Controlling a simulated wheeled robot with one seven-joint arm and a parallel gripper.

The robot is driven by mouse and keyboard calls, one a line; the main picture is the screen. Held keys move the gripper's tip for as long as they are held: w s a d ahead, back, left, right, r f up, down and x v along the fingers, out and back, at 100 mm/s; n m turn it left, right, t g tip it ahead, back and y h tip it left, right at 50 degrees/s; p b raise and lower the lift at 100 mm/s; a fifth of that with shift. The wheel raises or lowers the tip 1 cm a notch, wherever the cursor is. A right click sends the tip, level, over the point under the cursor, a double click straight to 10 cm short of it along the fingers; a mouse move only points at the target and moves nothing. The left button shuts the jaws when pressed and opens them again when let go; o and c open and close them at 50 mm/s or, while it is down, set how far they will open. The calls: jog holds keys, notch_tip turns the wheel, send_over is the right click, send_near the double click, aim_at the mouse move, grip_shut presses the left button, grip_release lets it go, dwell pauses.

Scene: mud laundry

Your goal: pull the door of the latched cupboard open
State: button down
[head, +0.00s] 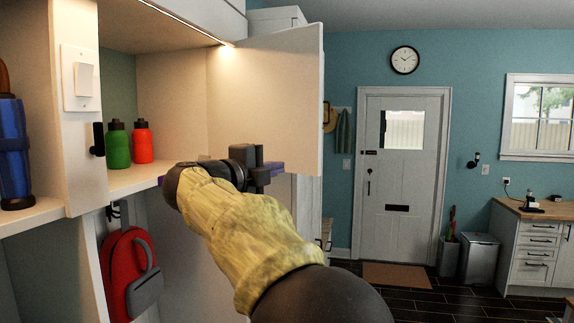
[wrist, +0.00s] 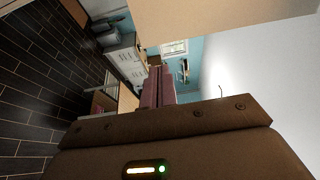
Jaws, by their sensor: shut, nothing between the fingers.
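The cupboard door (head: 285,95) is a pale panel hinged on the right side of the lit cupboard (head: 170,95). It stands swung well open, with its inside edge away from the left post. A black latch piece (head: 98,138) sits on that left post. My gripper (head: 276,168) is in front of the door's lower part, near its bottom edge; I cannot tell whether it touches it. Its purple fingers also show in the wrist view (wrist: 157,88), closed together with nothing between them. My forearm hides part of the area below the cupboard.
A green bottle (head: 118,145) and a red bottle (head: 143,142) stand on the cupboard shelf. A blue bottle (head: 12,150) stands at far left. A red backpack (head: 128,275) hangs below. The dark tiled floor (head: 420,290) is open to the right.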

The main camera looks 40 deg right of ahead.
aim_at(315, 159)
jog(key=p+x, duration=0.6)
jog(key=x, duration=0.6)
jog(key=shift+w+d+r, duration=0.1)
jog(key=shift+d+r, duration=0.05)
jog(key=shift+w+d, duration=0.15)
jog(key=shift+d, duration=0.2)
